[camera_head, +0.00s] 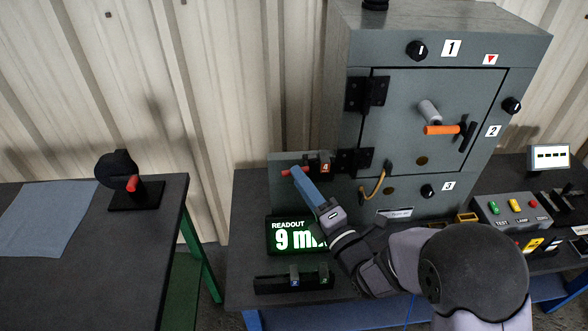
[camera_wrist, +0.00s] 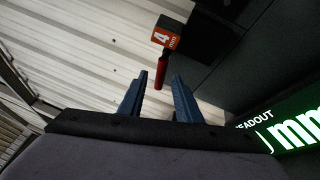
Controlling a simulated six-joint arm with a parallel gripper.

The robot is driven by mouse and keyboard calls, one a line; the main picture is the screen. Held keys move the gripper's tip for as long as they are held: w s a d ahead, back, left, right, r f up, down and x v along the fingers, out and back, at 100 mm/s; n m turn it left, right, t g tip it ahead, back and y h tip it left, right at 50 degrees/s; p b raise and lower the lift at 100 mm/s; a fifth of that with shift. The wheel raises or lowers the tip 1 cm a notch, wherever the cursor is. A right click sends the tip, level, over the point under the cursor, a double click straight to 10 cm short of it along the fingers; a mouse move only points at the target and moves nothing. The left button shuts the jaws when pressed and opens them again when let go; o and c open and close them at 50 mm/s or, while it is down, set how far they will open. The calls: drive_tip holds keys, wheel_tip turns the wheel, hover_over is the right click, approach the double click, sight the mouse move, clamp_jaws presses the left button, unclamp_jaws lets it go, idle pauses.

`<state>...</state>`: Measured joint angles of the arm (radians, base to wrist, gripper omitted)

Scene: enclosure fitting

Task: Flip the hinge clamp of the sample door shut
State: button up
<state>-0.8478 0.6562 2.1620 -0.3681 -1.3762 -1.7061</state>
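The sample door (camera_head: 415,110) is a grey panel on the grey cabinet, lying flush in its front, with an orange handle (camera_head: 442,129). Two black hinges (camera_head: 366,92) (camera_head: 352,160) sit on its left edge. I cannot tell which part is the hinge clamp. A dark block with an orange 4 label (camera_head: 325,168) and a red rod (camera_head: 287,172) is left of the lower hinge. My gripper (camera_head: 295,172) reaches this rod. In the wrist view, the blue fingers (camera_wrist: 160,76) are apart, with the red rod (camera_wrist: 161,74) at their tips; contact is unclear.
A green readout (camera_head: 295,236) stands below my gripper, with a black rack (camera_head: 294,282) holding small numbered blocks in front. A button box (camera_head: 510,209) is at right. A separate table (camera_head: 90,250) at left carries a black stand (camera_head: 130,194) with a red part.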

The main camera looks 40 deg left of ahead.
drive_tip(key=shift+p+x, duration=0.4)
drive_tip(key=shift+x, duration=1.7)
drive_tip(key=shift+c, duration=0.3)
drive_tip(key=shift+f, duration=0.1)
clamp_jaws()
